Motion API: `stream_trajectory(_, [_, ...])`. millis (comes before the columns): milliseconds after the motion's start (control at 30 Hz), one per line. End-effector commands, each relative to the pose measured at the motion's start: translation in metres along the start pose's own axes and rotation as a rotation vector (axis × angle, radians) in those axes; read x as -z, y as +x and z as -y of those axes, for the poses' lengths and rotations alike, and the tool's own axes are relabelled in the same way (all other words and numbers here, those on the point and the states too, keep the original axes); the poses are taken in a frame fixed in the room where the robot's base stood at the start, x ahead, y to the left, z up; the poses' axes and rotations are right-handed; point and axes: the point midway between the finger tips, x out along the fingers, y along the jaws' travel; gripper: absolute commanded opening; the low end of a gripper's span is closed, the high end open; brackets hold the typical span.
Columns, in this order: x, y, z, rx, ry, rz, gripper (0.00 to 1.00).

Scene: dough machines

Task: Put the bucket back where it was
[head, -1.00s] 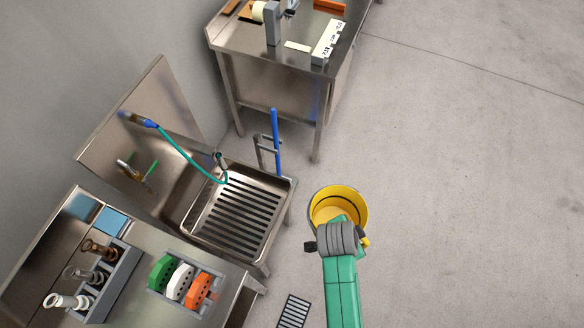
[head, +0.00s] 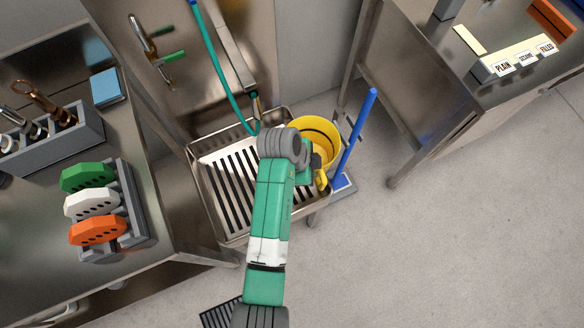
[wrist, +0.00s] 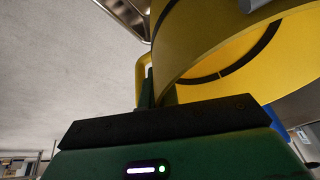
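The yellow bucket (head: 315,130) is at the right rear corner of the steel sink (head: 222,228) in the head view, close to the blue pole. Its open rim faces up toward the head camera, and my arm hides its left front part. My gripper (head: 321,172) is at the bucket's near side. In the wrist view the bucket (wrist: 215,50) fills the upper right, with its yellow handle (wrist: 142,80) at my fingers. The gripper looks shut on the handle, though the fingertips are mostly hidden. I cannot tell the bucket's height relative to the sink.
A blue pole (head: 358,135) stands right beside the bucket. A steel table (head: 440,110) with labelled blocks (head: 515,60) is at the right. A counter with green, white and orange discs (head: 95,205) is at the left. A teal hose (head: 220,75) hangs over the sink. Floor at lower right is clear.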

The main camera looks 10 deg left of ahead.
Motion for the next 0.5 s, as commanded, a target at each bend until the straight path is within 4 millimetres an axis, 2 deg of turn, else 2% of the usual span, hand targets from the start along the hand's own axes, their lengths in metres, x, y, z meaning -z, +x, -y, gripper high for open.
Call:
stream_trajectory(33, [-0.034, 0.024, 0.009, 0.012, -0.024, 0.001, 0.0])
stream_trajectory(200, [-0.104, 0.032, 0.03, 0.036, -0.079, -0.001, 0.0])
stream_trajectory(333, [-0.137, 0.032, 0.037, 0.047, -0.105, -0.003, 0.0])
stream_trajectory(500, [-0.151, 0.027, 0.04, 0.052, -0.115, -0.004, 0.0])
